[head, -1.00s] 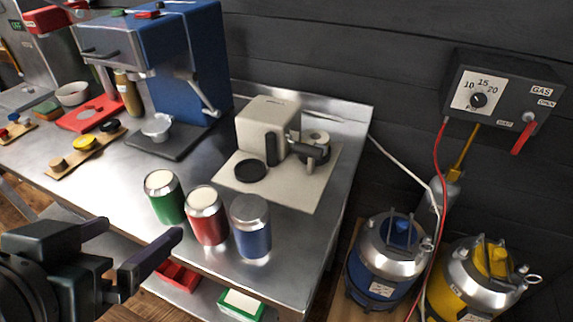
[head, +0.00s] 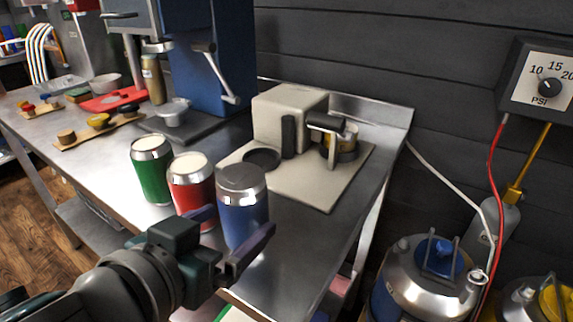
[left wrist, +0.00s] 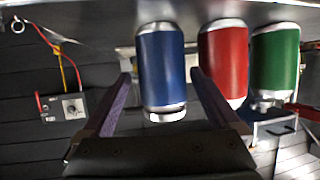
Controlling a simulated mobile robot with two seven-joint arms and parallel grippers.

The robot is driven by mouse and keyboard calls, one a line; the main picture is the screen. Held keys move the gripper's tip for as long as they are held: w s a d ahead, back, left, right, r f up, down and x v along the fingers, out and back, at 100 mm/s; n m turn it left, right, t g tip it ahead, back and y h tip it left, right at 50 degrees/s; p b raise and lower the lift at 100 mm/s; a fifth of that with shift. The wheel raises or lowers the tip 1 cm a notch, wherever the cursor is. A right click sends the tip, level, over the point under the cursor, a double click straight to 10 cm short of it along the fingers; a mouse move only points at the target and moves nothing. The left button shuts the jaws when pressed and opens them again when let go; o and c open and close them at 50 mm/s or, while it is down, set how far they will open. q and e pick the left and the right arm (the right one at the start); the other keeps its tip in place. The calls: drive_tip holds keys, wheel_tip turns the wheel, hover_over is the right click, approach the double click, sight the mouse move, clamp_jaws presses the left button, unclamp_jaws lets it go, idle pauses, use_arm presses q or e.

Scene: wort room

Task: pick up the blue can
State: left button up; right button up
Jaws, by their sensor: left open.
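The blue can (head: 243,200) stands upright on the steel table at the front right of a row of three cans. It also shows in the left wrist view (left wrist: 163,65), upside down, between my fingers. My left gripper (head: 238,222) is open, with one finger on either side of the blue can's near side. No grip on the can shows. The red can (head: 190,190) stands close beside it on the left, near one fingertip. The green can (head: 151,170) stands farther left. My right gripper is not in view.
A beige machine (head: 284,125) on a pale board stands behind the cans, with a black disc (head: 262,159) on the board. The steel table's (head: 330,235) right part is bare. A blue keg (head: 425,280) and a gauge box (head: 540,85) are at the right.

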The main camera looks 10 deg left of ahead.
use_arm(q)
drive_tip(key=x, duration=0.4)
drive_tip(key=shift+w+r+b, duration=0.1)
drive_tip(key=shift+w+b, duration=0.2)
drive_tip(key=shift+w, duration=0.05)
clamp_jaws()
idle(0.4)
